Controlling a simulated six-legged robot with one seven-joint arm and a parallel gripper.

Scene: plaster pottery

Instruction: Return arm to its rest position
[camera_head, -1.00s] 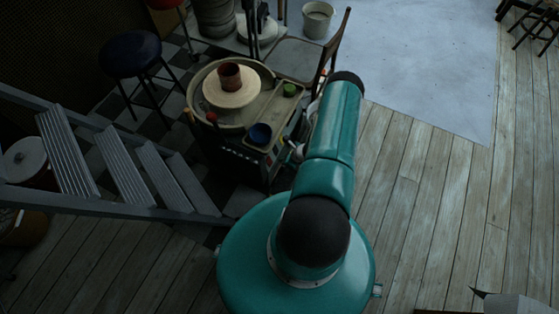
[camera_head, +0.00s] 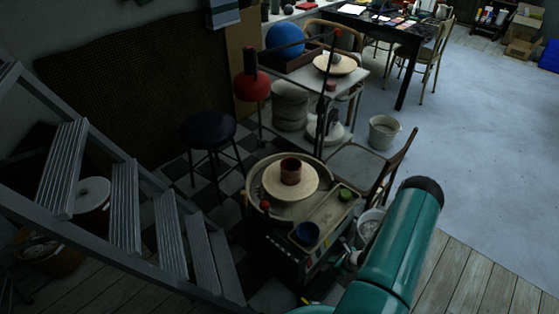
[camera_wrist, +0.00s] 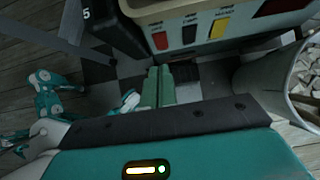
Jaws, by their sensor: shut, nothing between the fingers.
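My gripper (camera_wrist: 158,86) shows in the wrist view as two green fingers side by side, shut with nothing between them. It points down towards the checkered floor, in front of the pottery wheel's cabinet (camera_wrist: 235,20).
A metal staircase (camera_head: 170,235) is at the left. A dark stool (camera_head: 208,129), a chair (camera_head: 362,168) and a bucket (camera_head: 384,131) stand beyond the wheel. A pale container (camera_wrist: 275,80) is close on the right in the wrist view. Open floor (camera_head: 480,150) lies to the right.

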